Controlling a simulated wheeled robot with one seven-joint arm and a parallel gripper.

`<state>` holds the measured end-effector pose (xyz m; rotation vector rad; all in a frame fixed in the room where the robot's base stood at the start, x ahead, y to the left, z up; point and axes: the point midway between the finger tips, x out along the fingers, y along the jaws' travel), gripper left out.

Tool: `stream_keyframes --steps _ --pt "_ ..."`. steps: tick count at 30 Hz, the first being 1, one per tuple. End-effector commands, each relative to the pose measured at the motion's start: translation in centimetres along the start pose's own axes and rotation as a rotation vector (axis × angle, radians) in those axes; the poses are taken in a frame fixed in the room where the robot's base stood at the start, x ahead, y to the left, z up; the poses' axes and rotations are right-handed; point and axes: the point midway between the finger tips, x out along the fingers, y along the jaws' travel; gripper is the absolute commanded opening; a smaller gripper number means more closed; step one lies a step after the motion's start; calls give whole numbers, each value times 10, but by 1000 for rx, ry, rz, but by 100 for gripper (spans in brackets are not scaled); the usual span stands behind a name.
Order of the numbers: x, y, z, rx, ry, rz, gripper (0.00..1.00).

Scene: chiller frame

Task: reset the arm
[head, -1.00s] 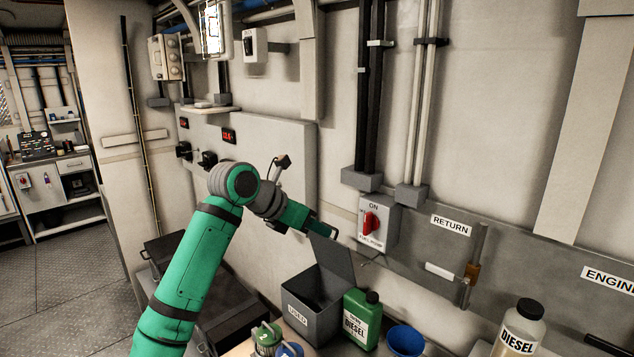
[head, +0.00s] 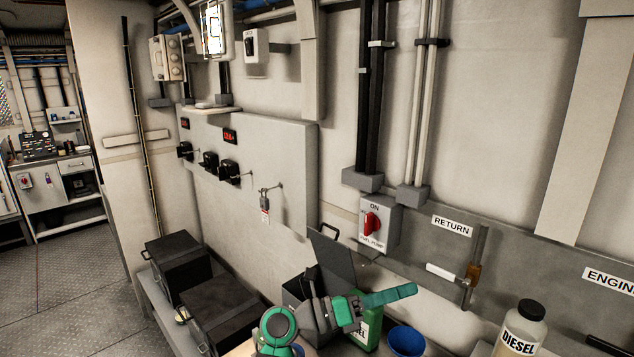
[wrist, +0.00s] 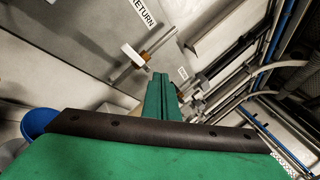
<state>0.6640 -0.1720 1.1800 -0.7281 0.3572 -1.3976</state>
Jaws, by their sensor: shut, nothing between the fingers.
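My gripper (head: 408,291) is low in the front of the head view, pointing right. Its green fingers are together with nothing between them. It also shows in the wrist view (wrist: 161,80), where the fingers form one narrow green block. My arm is folded low, and its grey wrist covers part of the dark open bin (head: 294,289) and of the green diesel can (head: 366,335). In the picture the fingers lie across the top of the can. I cannot tell how far apart they are.
A blue cup (head: 406,341) stands right of the can, and a clear diesel bottle (head: 521,330) is farther right. The red fuel-pump switch (head: 371,223) is on the wall above. Black cases (head: 180,262) lie at the left. A RETURN pipe valve (head: 441,271) sticks out at right.

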Motion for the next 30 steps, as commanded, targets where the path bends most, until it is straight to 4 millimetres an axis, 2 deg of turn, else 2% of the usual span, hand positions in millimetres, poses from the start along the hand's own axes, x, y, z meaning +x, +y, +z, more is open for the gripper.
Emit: stream_keyframes --steps 1,7,14,23,30 --pt "1 -4 -12 -47 -46 -44 0" --pt "-4 -22 -43 -220 -226 -192 0" --pt "-25 -36 -79 -432 -434 -326 0" --pt "-69 -42 -132 -720 -703 -446 0" --pt "-110 -43 -184 -954 -916 -493 0"
